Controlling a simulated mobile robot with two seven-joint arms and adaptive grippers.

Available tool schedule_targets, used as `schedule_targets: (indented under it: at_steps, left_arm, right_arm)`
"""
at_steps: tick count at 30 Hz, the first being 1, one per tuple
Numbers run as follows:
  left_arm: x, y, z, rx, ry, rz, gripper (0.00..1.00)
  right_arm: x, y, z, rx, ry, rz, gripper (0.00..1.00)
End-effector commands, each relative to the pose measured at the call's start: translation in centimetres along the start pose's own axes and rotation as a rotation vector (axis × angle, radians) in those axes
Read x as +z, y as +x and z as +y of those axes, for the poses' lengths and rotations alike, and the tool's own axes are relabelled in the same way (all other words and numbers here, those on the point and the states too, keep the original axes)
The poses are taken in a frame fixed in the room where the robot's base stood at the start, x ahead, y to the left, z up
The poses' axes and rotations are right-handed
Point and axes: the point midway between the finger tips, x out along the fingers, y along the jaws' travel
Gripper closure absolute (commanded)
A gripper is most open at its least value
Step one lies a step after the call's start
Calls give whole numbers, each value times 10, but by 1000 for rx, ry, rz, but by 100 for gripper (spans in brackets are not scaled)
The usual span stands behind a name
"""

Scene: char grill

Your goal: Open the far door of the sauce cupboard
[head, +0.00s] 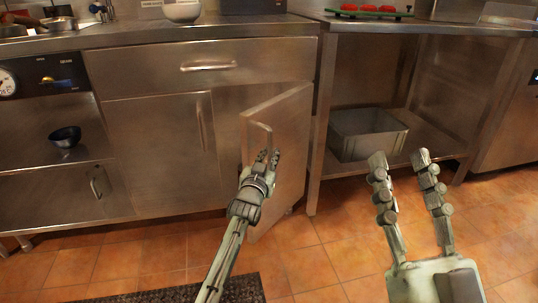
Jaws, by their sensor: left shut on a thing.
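The steel cupboard has two doors under a wide drawer (208,68). Its right-hand door (285,130) stands partly open, swung out toward me, hinged on the right side. Its left-hand door (160,140) is closed, with a vertical handle (200,124). My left gripper (268,158) is at the open door's handle (262,132) and is shut on it. The fingers hide the handle's lower part. My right gripper (405,160) is open and empty, raised in front of the floor and the open shelf at the right. The cupboard's inside is mostly hidden by the open door.
A grey metal bin (366,134) stands on the lower shelf of the steel table at right. A dark mat (240,290) lies on the tiled floor.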

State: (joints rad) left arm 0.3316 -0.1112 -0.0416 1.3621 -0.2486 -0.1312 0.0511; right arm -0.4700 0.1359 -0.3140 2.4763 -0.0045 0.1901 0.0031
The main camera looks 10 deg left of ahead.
Motion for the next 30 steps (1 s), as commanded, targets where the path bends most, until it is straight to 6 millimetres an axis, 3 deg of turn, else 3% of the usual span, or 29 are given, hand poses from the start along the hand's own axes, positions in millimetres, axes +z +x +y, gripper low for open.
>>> schedule_targets:
  at_steps: [1,4,5,10,20,30]
  left_arm:
    - [-19,1,62,46,-100,7,100]
    - [-19,1,62,46,-100,7,100]
    - [-20,1,62,46,-100,7,83]
    - [-22,1,61,45,-102,12,64]
    - [-23,-1,58,41,-102,17,64]
    - [-5,-44,34,27,-51,-2,64]
  right_arm:
    - [0,0,0,0,0,0,60]
    - [0,0,0,0,0,0,60]
    - [0,0,0,0,0,0,60]
    - [0,0,0,0,0,-1,60]
    - [2,-1,0,-1,1,-4,60]
    - [1,0,0,0,1,-2,60]
